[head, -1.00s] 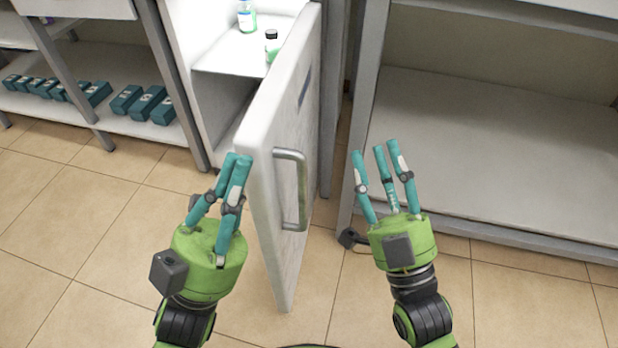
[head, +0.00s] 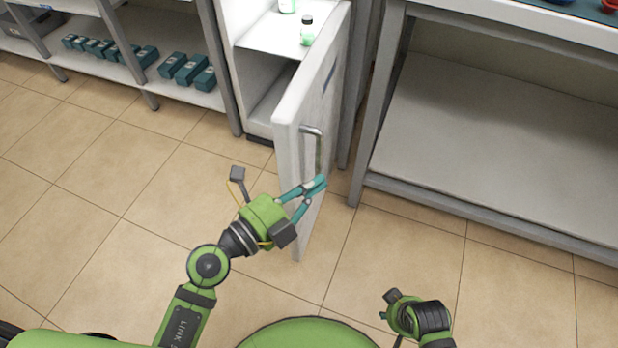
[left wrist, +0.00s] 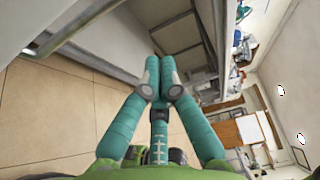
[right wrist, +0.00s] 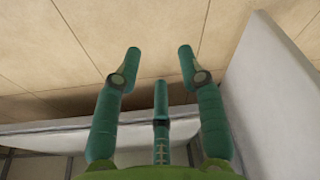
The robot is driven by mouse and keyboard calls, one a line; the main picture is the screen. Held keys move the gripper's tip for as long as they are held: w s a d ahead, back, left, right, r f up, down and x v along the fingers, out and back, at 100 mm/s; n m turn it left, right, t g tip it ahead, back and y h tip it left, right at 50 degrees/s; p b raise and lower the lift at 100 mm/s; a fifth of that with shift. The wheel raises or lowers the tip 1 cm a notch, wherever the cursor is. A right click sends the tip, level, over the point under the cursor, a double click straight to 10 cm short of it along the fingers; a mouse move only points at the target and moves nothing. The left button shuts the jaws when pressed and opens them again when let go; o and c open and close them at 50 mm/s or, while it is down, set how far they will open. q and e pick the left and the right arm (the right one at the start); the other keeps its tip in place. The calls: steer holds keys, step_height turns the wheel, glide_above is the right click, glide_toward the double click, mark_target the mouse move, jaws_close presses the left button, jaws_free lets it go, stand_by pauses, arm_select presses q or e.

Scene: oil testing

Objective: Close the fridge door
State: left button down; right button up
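The white fridge door (head: 300,125) stands open, swung out toward me, with the fridge interior (head: 268,75) showing to its left. Its metal handle (head: 319,146) is on the right face and also shows in the left wrist view (left wrist: 75,28). My left gripper (head: 322,184) overlaps the door just below the handle, its fingers pointing right. Its fingertips are together with nothing seen between them; I cannot tell if it touches the door. My right gripper is low at right in the head view, its fingers mostly hidden; the right wrist view shows its fingers (right wrist: 160,62) spread and empty.
Bottles (head: 307,30) stand inside the fridge. A shelf with several teal boxes (head: 185,69) is at left. A grey-framed bench with a lower shelf (head: 480,140) stands right of the door. Tiled floor (head: 90,200) in front is clear.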

arm_select(q)
steer(key=b+x, duration=0.1)
steer(key=x, duration=0.7)
steer(key=shift+w+a+b, duration=0.2)
steer(key=shift+a, duration=0.45)
steer(key=shift+w+a+b, duration=0.2)
steer(key=shift+a+b, duration=0.05)
steer(key=shift+a, duration=0.4)
steer(key=shift+w+a+b, duration=0.2)
steer(key=shift+w+a, duration=0.05)
steer(key=shift+a, duration=0.45)
arm_select(e)
steer(key=shift+t, duration=0.3)
steer(key=shift+w+r, duration=0.2)
steer(key=shift+r, duration=1.25)
steer(key=shift+w+r, duration=0.2)
steer(key=shift+r, duration=1.25)
arm_select(q)
steer(key=shift+a, duration=0.1)
